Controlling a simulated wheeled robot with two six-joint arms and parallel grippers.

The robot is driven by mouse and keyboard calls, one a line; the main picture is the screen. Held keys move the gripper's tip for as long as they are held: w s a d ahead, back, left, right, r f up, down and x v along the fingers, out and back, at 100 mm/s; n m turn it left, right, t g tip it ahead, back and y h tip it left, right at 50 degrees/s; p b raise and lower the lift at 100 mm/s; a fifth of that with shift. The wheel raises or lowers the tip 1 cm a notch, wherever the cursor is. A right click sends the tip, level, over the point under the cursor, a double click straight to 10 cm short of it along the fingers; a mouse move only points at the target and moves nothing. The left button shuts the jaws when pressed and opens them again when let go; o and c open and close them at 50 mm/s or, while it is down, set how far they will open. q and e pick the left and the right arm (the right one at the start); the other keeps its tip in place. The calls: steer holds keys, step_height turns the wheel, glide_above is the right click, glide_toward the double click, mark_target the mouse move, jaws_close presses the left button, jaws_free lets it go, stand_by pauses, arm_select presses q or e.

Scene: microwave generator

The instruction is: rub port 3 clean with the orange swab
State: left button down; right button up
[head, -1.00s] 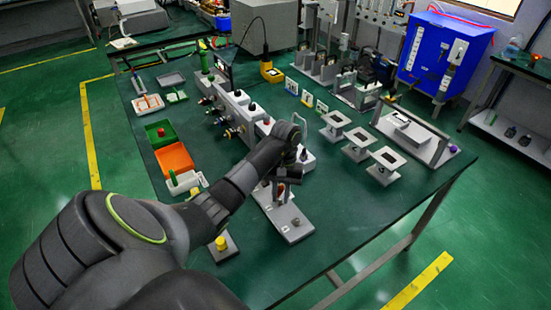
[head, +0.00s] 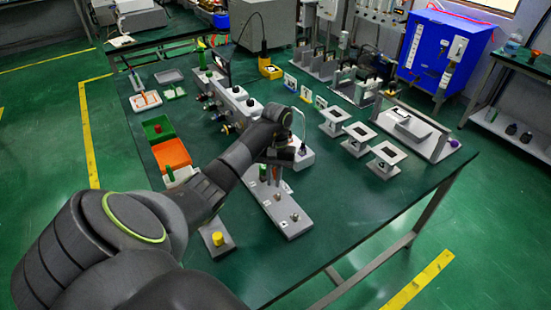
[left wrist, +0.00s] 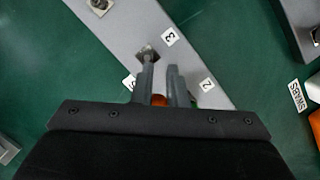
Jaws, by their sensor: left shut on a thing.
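My left gripper (left wrist: 160,80) is shut on the orange swab (left wrist: 160,100); only a small orange part shows between the fingers in the left wrist view. In the head view the left gripper (head: 274,172) points down over the grey port strip (head: 276,202). The strip also shows in the left wrist view (left wrist: 120,25), with number labels. Port 3 (left wrist: 147,53), a dark square with a metal stud, lies by label 3 (left wrist: 170,37), just ahead of the fingertips. The swab's tip is hidden, so contact cannot be told.
An orange tray (head: 172,153) and a green tray (head: 158,130) stand left of the arm. A yellow-knobbed block (head: 218,240) is near the front edge. White stands (head: 385,160) stand to the right. The table's front right is clear.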

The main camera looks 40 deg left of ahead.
arm_select(q)
steer(key=s+p+v, duration=0.1)
steer(key=p+v, duration=0.5)
steer(key=shift+s+d, duration=0.15)
steer(key=shift+d, duration=0.25)
steer(key=shift+r, duration=0.15)
steer(key=p+v, duration=0.3)
steer(key=shift+s+d, duration=0.2)
steer(key=shift+s, duration=0.15)
steer(key=b+x, duration=0.3)
steer(key=shift+w+a+f+b, duration=0.25)
steer(key=shift+w+f+b, duration=0.05)
steer(key=shift+w+f, duration=0.1)
steer(key=shift+r, duration=0.1)
stand_by(0.6)
